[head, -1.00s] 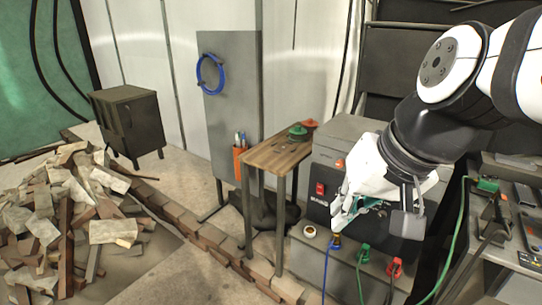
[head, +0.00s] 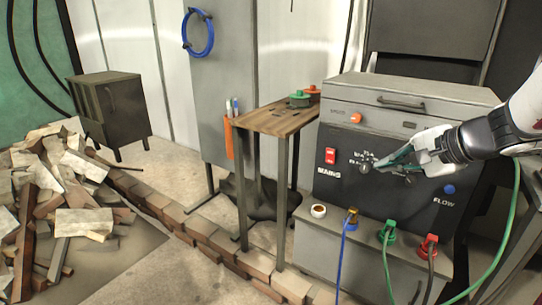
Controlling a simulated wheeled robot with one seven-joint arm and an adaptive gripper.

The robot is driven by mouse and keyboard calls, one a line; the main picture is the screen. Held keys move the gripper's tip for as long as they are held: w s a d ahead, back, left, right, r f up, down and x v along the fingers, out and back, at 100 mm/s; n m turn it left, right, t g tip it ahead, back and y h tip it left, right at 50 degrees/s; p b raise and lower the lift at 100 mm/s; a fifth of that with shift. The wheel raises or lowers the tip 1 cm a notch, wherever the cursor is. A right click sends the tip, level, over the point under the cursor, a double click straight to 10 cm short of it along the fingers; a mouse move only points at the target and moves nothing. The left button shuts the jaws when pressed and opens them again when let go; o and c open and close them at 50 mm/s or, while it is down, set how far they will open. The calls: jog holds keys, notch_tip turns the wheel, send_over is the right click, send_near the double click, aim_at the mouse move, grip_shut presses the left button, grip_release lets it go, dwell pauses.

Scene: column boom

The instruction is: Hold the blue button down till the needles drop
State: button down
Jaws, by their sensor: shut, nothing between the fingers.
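The blue button (head: 448,189) sits at the right of the dark front panel (head: 340,185), just above the word FLOW, and nothing covers it. My gripper (head: 380,166) is shut and empty. It points left across the panel, with its fingertips by the dial (head: 364,168) near the panel's middle, up and to the left of the blue button. Whether the fingertips touch the dial I cannot tell. The fingers hide part of the panel right of the dial, and I see no needles in this view.
A red MAINS switch (head: 330,156) and an orange knob (head: 355,117) are on the machine. Blue, green and red plugs (head: 389,232) with cables stand below the panel. A small wooden table (head: 280,118) stands left. Bricks and rubble (head: 75,195) lie farther left.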

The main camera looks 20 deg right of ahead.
aim_at(450, 189)
jog(key=s+d+f+m+t+h+b, duration=0.1)
jog(key=d+f+m+b, duration=0.3)
jog(key=d+f, duration=0.4)
jog(key=s+d+f+m+t+h+b, duration=0.1)
jog(key=d+f+m+h+b, duration=0.3)
jog(key=d, duration=0.9)
notch_tip(450, 189, down, 4)
jog(key=s+b, duration=0.1)
jog(key=b, duration=0.2)
jog(key=shift+s+t, duration=0.25)
jog(key=shift+t, duration=0.15)
jog(key=shift+r, duration=0.1)
jog(key=shift+w+d+p, duration=0.65)
jog(key=shift+w+d, duration=0.8)
jog(key=shift+d, duration=0.2)
jog(key=shift+w+d+p, duration=0.6)
jog(key=shift+w+d, duration=0.85)
jog(key=shift+d, duration=0.2)
jog(key=shift+w+d, duration=0.1)
jog(key=shift+d, duration=0.05)
jog(key=shift+w+d, duration=0.15)
